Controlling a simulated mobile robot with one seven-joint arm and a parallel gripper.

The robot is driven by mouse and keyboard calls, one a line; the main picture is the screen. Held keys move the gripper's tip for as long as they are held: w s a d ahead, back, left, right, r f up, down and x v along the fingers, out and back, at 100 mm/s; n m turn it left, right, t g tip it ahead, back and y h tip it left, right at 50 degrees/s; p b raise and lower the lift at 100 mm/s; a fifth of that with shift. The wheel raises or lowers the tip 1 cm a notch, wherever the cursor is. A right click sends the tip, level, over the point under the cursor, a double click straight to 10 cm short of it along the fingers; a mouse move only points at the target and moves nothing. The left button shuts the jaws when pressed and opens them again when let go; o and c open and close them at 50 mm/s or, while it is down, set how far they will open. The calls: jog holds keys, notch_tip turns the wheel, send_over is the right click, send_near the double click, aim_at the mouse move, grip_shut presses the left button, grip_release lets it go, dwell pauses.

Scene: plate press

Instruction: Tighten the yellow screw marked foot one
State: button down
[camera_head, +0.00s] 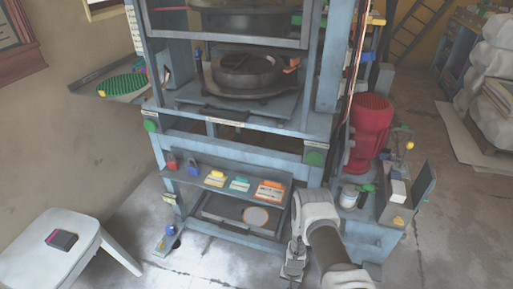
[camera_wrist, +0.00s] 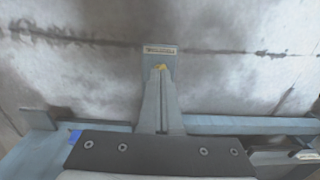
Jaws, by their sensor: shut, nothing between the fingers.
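A small yellow screw (camera_wrist: 160,67) shows in the wrist view on a grey foot plate (camera_wrist: 160,47) that lies on the floor. A pale label (camera_wrist: 160,51) sits just beyond the screw; its text is too blurred to read. My gripper (camera_wrist: 157,75) is shut and empty, its fingertips right at the screw and partly covering it. I cannot tell whether they touch it. In the head view my gripper (camera_head: 291,268) points down near the floor by the press's front right corner. The screw is not visible there, hidden by my gripper and arm.
The blue-grey press (camera_head: 245,158) stands close beside my gripper, with a tagged shelf (camera_head: 225,186) and a red motor (camera_head: 369,125). Another foot (camera_head: 163,246) sticks out at its left. A white stool (camera_head: 55,255) stands at the left. Floor between stool and press is clear.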

notch_tip(320, 180, down, 7)
jog(key=m+b, duration=0.2)
jog(key=m, duration=0.1)
jog(key=m+b, duration=0.2)
jog(key=b, duration=0.1)
jog(key=shift+a+r+m, duration=0.15)
jog(key=shift+r+m, duration=0.05)
jog(key=shift+m, duration=0.2)
jog(key=shift+w+d+b, duration=0.2)
jog(key=shift+w+b, duration=0.2)
jog(key=shift+b, duration=0.05)
dwell(0.7)
